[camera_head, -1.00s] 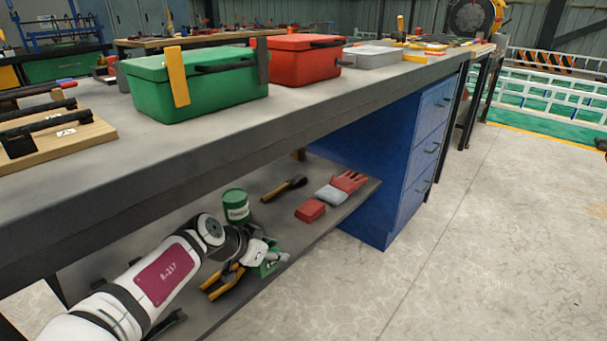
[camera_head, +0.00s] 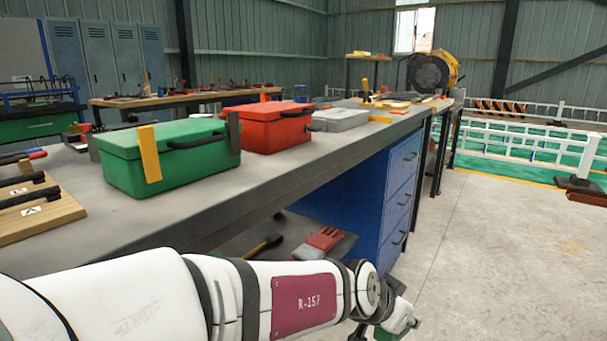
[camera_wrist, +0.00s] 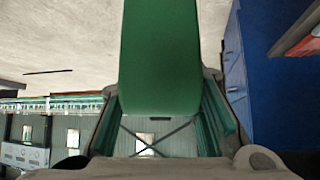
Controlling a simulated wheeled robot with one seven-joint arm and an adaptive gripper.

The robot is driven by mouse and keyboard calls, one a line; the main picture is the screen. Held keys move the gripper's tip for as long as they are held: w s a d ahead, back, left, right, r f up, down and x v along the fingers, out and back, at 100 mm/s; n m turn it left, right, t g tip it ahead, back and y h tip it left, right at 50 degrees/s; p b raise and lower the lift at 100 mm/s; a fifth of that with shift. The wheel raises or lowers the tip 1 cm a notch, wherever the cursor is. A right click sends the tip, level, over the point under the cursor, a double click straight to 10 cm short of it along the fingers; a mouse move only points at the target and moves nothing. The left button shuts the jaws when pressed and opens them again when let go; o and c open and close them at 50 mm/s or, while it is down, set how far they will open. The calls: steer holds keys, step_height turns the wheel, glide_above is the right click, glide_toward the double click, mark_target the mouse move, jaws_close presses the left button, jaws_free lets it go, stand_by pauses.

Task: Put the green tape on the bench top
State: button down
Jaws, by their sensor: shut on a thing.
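The green tape (camera_wrist: 165,60) fills the upper middle of the wrist view, between the fingers of my gripper (camera_wrist: 162,100). My gripper is shut on it. In the head view my gripper (camera_head: 396,318) is low at the right end of my arm, out in front of the bench and below its top. Only a small green part (camera_head: 408,326) of the tape shows there. The grey bench top (camera_head: 125,212) runs from the lower left to the back right. It has bare room in front of the boxes.
A green toolbox (camera_head: 180,165), a red toolbox (camera_head: 270,132) and a grey case (camera_head: 340,120) stand on the bench. A wooden board (camera_head: 40,213) lies at the left. Blue drawers (camera_head: 400,185) and a lower shelf are beneath. The floor at right is open.

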steer(key=shift+s+d+r+p, duration=0.2)
steer(key=shift+d+r+p, duration=0.15)
steer(key=shift+d, duration=0.05)
step_height(320, 180, up, 42)
steer(key=w+n+t+y+p, duration=0.2)
steer(key=n+p, duration=0.4)
steer(key=p, duration=3.1)
steer(key=shift+w+n+t+y, duration=0.15)
steer(key=shift+n+t+y, duration=0.3)
steer(key=shift+y, duration=0.75)
steer(key=shift+a, duration=0.1)
